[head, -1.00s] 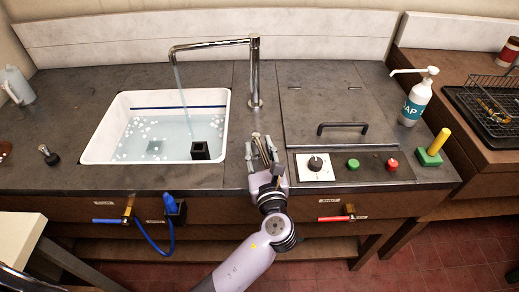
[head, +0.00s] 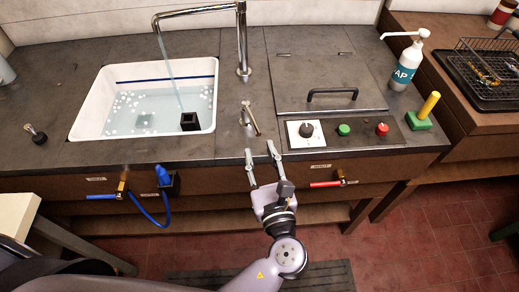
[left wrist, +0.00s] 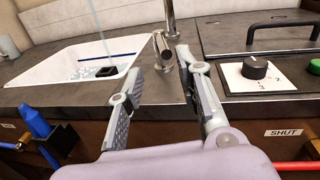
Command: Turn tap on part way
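A short metal lever (head: 251,118) stands on the counter in front of the tap; in the left wrist view the lever (left wrist: 163,48) shows beyond and between the fingers. My left gripper (head: 260,150) is open and empty at the counter's front edge, apart from the lever and in front of it. My right gripper is not in view.
A control panel with a black knob (head: 306,130), a green button (head: 343,130) and a red button (head: 382,129) lies to the right. A red-handled valve (head: 327,184) and a blue-handled valve (head: 103,196) sit under the counter. A soap bottle (head: 408,66) stands at the back right.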

